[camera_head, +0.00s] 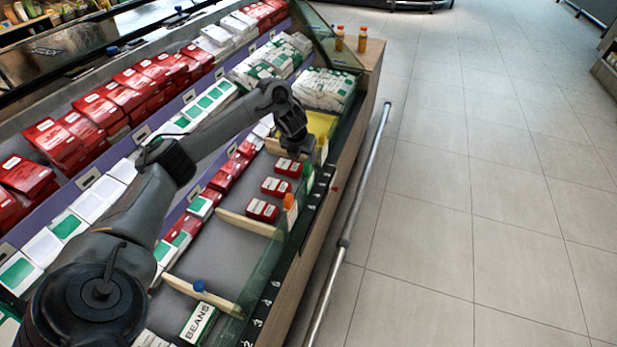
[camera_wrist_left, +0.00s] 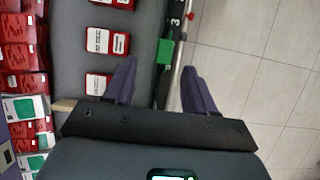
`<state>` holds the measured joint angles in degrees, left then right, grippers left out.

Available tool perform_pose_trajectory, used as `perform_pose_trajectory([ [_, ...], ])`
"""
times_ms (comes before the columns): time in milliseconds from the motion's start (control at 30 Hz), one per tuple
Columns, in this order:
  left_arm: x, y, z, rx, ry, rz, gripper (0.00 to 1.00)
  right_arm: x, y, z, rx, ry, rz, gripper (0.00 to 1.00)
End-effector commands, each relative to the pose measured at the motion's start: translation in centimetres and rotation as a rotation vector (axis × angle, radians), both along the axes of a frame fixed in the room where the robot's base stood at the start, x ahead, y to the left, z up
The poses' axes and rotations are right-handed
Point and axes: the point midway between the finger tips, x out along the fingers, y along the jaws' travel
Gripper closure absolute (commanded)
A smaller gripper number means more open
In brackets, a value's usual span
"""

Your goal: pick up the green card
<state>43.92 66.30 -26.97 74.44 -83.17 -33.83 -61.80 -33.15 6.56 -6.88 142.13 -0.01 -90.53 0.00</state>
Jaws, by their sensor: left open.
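The green card (camera_wrist_left: 165,52) shows in the left wrist view as a small green block at the front edge of the shelf. It lies just ahead of my left gripper's fingertips, between the lines of the two fingers. My left gripper (camera_wrist_left: 159,68) is open and empty, its purple-grey fingers apart on either side. In the head view, my left gripper (camera_head: 319,153) hangs over the front edge of the display case. A green patch (camera_head: 309,179) shows just below it there. I cannot tell whether the fingers touch the card. My right gripper is not in view.
Red boxes (camera_head: 263,210) stand in the bin beside the left gripper. Wooden dividers (camera_head: 250,222), a clear front pane and a metal rail (camera_head: 352,215) line the case. An orange-topped item (camera_head: 289,202) is near the pane. The tiled floor at right is clear.

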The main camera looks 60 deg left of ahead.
Motion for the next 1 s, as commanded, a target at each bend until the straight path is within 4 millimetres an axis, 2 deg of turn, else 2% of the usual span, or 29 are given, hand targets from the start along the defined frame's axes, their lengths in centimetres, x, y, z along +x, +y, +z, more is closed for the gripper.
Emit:
perform_pose_trajectory([
  [33,0.2,0.1,-1.2,-0.003,0.000,0.002,0.45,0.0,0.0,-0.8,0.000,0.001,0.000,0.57],
  [100,0.5,0.3,-1.8,-0.001,0.000,0.002,0.45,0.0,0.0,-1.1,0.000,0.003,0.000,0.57],
  [367,1.0,0.6,-3.1,-0.001,-0.002,0.001,0.45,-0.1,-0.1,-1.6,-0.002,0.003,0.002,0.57],
  [700,2.4,1.1,-6.9,-0.001,-0.001,0.003,0.45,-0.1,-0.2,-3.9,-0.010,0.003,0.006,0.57],
  [1000,2.8,1.4,-7.6,0.001,-0.002,0.002,0.45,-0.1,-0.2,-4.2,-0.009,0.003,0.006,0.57],
])
